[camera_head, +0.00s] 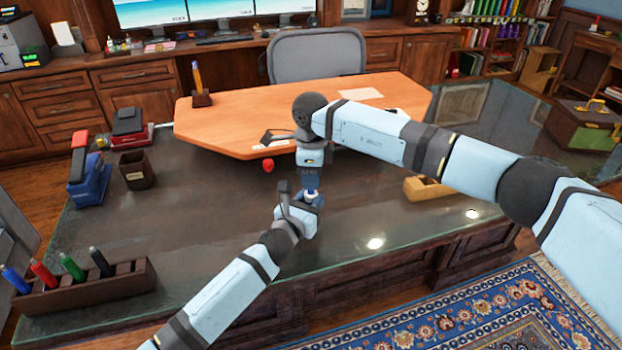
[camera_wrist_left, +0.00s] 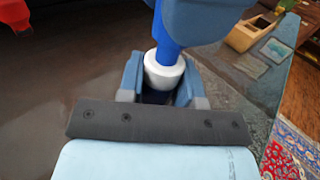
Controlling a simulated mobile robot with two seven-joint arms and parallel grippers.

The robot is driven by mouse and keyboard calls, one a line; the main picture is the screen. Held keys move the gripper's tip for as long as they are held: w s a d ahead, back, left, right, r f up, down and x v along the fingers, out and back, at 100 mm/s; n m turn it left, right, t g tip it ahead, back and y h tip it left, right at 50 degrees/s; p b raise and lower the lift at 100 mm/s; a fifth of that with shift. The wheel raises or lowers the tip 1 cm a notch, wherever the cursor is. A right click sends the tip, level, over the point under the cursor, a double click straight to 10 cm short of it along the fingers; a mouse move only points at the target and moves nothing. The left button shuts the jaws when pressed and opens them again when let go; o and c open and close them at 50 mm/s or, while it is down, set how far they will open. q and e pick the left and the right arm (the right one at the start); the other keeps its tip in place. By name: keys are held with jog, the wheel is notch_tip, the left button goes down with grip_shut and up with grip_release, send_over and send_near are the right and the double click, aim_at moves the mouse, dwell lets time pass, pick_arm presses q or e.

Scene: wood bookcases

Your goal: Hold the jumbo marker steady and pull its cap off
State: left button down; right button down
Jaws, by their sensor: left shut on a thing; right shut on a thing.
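The jumbo marker (camera_wrist_left: 164,72) shows a thick white section with a narrower blue section (camera_wrist_left: 168,45) above it. It stands roughly upright over the desk. My left gripper (camera_wrist_left: 162,88) is shut around the white section from below; it also shows in the head view (camera_head: 303,204). My right gripper (camera_head: 310,182) comes down from above and is shut on the upper blue part, in line with my left gripper. The white section shows as a small patch between them in the head view (camera_head: 313,194). The marker's lower end and upper end are hidden by the grippers.
A wooden rack (camera_head: 95,292) with several coloured markers stands at the left front of the glass-topped desk (camera_head: 190,215). A dark cup (camera_head: 135,170) and blue-red device (camera_head: 88,180) stand behind it. A wooden block (camera_head: 425,188) lies right. A small red object (camera_head: 268,165) is near my grippers.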

jog(key=shift+r, duration=0.3)
jog(key=shift+r, duration=2)
pick_arm(q)
jog(key=c, duration=0.7)
grip_release()
